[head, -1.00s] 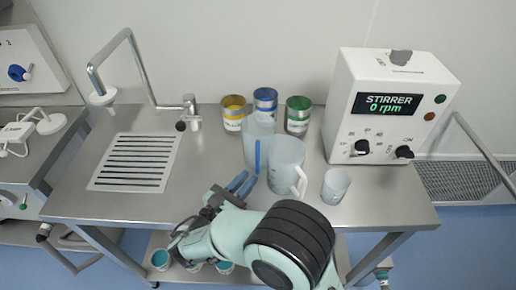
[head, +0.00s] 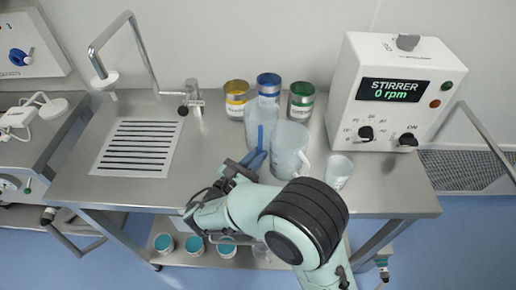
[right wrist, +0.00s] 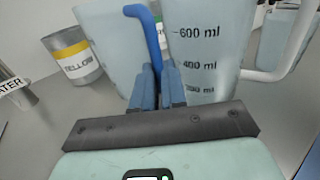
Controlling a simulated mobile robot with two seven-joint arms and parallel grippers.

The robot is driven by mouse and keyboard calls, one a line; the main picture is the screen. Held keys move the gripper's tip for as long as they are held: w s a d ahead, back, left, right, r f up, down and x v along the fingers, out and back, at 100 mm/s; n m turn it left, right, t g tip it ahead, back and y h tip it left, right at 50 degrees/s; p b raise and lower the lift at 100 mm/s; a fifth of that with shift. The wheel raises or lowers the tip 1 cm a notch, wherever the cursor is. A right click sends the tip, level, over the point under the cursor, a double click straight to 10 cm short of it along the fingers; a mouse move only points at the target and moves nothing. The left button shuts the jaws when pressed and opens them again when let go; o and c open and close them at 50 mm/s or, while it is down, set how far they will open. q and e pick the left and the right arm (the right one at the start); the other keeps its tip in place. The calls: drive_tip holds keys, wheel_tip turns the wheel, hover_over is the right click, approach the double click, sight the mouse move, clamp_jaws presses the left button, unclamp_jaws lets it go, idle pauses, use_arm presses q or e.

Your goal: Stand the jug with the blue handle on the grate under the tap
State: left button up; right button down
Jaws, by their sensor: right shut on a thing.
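The jug with the blue handle (head: 255,112) stands upright on the steel bench, right of the grate, its handle (head: 260,138) facing me. In the right wrist view its clear body (right wrist: 105,40) and blue handle (right wrist: 145,28) show just beyond the fingers. My right gripper (head: 256,158) is shut on the lower part of this handle; the fingers (right wrist: 158,85) partly hide it. The slotted grate (head: 138,147) is bare. The bent pipe of the tap (head: 128,18) arches above the grate's back side. My left gripper is not in view.
A white-handled jug (head: 290,143) stands close to the right, with a small beaker (head: 338,171) beyond it. Yellow (head: 236,100), blue (head: 269,86) and green (head: 301,101) cans stand behind. The stirrer box (head: 392,95) is at right. Bench between jug and grate is clear.

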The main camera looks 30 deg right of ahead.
wheel_tip(320, 180, up, 20)
drive_tip(key=p, duration=0.5)
drive_tip(key=shift+a+f, duration=0.1)
drive_tip(key=shift+f, duration=0.05)
